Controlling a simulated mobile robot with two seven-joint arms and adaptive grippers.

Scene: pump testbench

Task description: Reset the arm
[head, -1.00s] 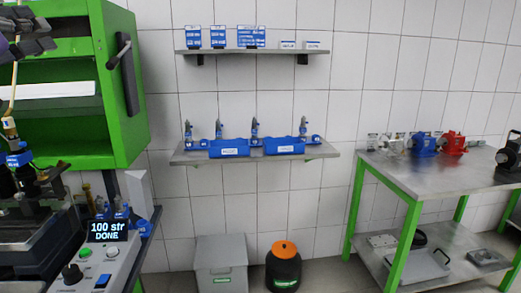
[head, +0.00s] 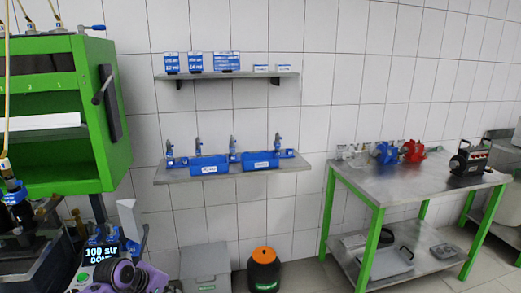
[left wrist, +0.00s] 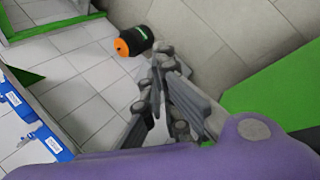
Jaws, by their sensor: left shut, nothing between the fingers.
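My left gripper (left wrist: 160,52) shows in the left wrist view, with its dark fingers together and nothing between them. It hangs in free space, with the floor and the tiled wall behind it. In the head view a purple part of my left arm (head: 122,274) shows at the bottom left, in front of the test bench control box. The gripper itself cannot be made out there. My right gripper is not in view.
The control box display (head: 100,252) is partly covered by my arm. A green cabinet (head: 118,150) stands at the left. A black canister with an orange lid (head: 263,270) and a grey bin (head: 205,265) stand on the floor. A green-legged table (head: 405,185) is at the right.

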